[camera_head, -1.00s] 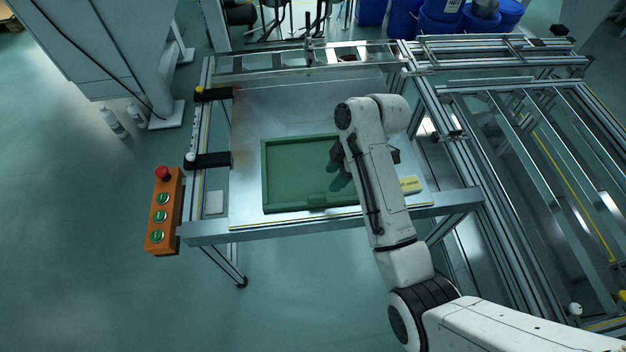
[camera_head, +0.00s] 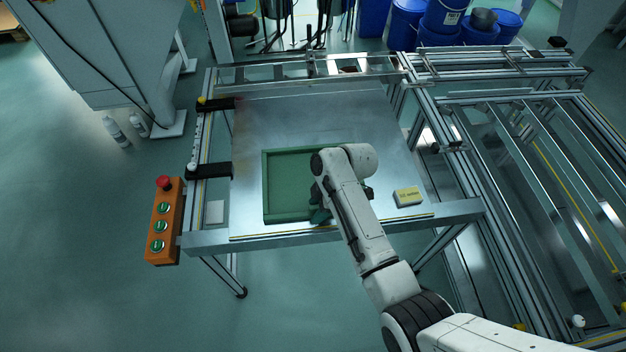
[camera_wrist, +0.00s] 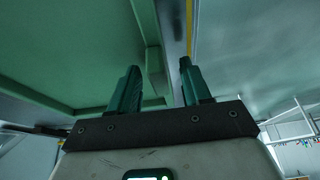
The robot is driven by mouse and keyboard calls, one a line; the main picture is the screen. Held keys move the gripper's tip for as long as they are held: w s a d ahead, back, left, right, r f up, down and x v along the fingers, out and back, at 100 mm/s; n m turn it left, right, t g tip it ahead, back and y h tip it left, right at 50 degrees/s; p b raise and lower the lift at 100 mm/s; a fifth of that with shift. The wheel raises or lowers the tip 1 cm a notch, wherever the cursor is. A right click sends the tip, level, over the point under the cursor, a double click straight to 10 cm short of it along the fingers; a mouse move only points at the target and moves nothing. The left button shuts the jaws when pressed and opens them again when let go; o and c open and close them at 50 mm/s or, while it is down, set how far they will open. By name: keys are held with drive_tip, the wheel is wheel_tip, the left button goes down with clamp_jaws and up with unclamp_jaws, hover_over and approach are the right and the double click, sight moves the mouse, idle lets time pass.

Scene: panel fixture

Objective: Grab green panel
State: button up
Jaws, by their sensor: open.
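The green panel (camera_head: 288,180) lies flat on the metal table, a shallow tray with a raised rim. My arm covers its right part in the head view. In the wrist view the panel (camera_wrist: 75,45) fills the upper left, and a small raised block (camera_wrist: 153,62) on its near rim appears between the finger lines. My gripper (camera_head: 319,206) is at the panel's near rim; its dark green fingers also show in the wrist view (camera_wrist: 158,66). They are apart with nothing clamped. The left finger appears over the panel side, the right beyond the rim. Contact cannot be told.
The metal table (camera_head: 300,110) is bare behind the panel. A yellow labelled block (camera_head: 408,196) lies at its right front. An orange button box (camera_head: 164,222) is at the left corner, and an aluminium frame (camera_head: 520,170) stands to the right.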

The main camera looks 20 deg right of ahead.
drive_tip(key=shift+c, duration=0.5)
clamp_jaws()
